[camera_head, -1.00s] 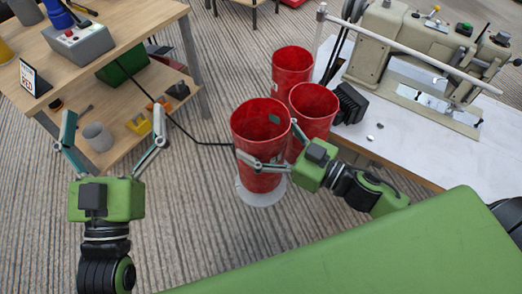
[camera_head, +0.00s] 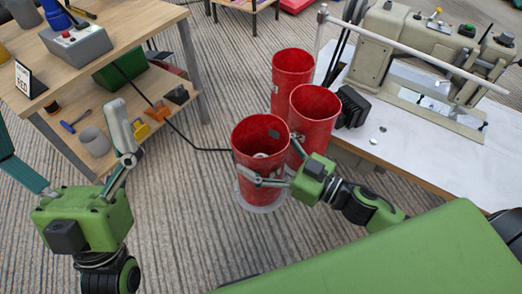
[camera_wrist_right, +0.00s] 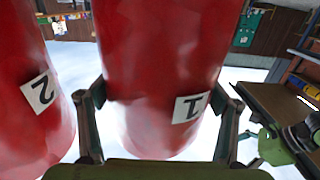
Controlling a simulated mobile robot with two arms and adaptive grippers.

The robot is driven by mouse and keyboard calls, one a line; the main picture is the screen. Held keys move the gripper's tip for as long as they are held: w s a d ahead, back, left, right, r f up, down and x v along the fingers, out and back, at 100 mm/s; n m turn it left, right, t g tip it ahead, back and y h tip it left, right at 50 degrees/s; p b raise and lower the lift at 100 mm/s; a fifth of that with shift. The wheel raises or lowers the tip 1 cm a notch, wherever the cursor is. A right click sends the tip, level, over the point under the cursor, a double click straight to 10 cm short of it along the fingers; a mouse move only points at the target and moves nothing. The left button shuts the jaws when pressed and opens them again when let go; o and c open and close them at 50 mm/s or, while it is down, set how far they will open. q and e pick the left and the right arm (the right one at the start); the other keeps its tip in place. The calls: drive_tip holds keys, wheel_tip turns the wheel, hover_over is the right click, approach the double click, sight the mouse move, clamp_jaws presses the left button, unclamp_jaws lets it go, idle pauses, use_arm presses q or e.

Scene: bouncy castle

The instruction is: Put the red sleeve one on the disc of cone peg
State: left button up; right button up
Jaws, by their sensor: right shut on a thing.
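Red sleeve one (camera_head: 257,183) is an open red tube in the head view. Its label 1 (camera_wrist_right: 192,106) shows in the right wrist view. My right gripper (camera_head: 268,157) is shut on it, with fingers on either side of its wall. The sleeve is upright above the pale round disc (camera_head: 246,204). The pale tip of the cone peg (camera_head: 260,155) shows inside the sleeve, so the sleeve is around the peg. Whether its lower rim touches the disc is hidden. My left gripper (camera_head: 60,125) is open and empty at the left.
Two more red sleeves stand close behind, one near (camera_head: 314,102) and one farther (camera_head: 292,68); the label 2 (camera_wrist_right: 39,92) is on one. A sewing machine (camera_head: 425,60) stands on the white table (camera_head: 410,135) at right. A wooden workbench (camera_head: 150,22) is at left.

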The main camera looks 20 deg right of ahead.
drive_tip(key=o, duration=1.5)
drive_tip(key=shift+f, duration=0.1)
